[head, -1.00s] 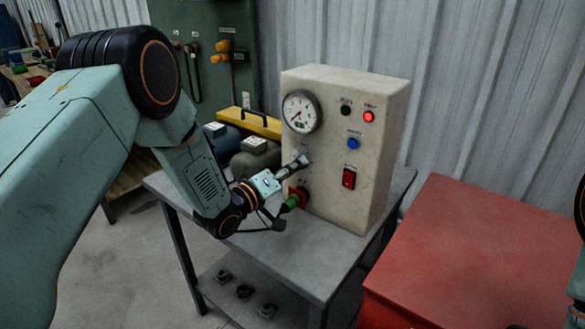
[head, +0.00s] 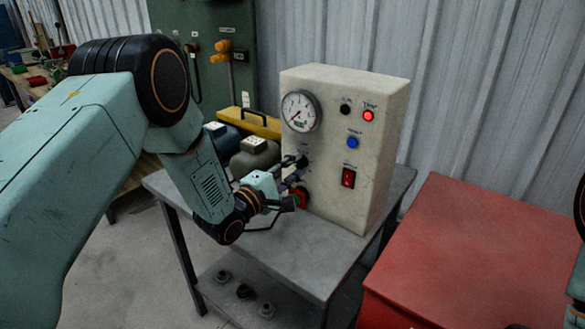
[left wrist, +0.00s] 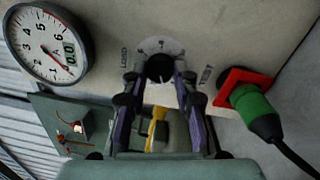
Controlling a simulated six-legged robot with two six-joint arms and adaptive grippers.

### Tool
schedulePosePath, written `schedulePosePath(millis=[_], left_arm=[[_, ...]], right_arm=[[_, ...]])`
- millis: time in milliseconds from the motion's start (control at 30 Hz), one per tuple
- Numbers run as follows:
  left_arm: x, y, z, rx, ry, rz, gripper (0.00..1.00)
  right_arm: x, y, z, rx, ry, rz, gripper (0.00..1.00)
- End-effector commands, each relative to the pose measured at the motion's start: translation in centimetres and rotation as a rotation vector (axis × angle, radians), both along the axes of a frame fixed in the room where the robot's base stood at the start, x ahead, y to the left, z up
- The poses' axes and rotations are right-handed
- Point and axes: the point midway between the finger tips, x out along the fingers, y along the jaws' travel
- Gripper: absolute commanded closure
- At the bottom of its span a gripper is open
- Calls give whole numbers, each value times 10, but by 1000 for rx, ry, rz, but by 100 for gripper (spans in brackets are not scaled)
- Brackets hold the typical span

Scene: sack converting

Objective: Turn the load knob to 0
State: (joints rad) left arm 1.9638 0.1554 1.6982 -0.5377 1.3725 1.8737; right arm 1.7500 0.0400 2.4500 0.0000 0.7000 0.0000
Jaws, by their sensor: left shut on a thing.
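The load knob (left wrist: 160,68) is black and sits on a pale round dial beside the LOAD label in the left wrist view. In the head view the knob (head: 302,161) is largely covered by my fingers on the front of the cream control box (head: 345,125). My left gripper (left wrist: 159,80) is shut on the knob, one dark finger on each side of it. It also shows in the head view (head: 297,168), reaching the box from the left. The knob's setting is too small to read.
A round gauge (head: 301,111) is above the knob. A green plug (left wrist: 252,103) in a red socket is close beside my left gripper, its cable hanging. A lit red lamp, blue button and red switch (head: 348,178) are to the right. A red cabinet (head: 480,250) stands right.

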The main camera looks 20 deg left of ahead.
Motion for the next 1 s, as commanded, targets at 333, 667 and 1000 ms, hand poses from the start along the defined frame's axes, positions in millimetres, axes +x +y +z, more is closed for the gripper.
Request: schedulePosePath(millis=[333,667,1000], left_arm=[[3,1,7,-237,68,4,100],[3,1,7,-344,107,2,100],[3,1,7,-363,113,2,100]], right_arm=[[0,0,1,0,0,0,100],[0,0,1,0,0,0,100],[0,0,1,0,0,0,100]])
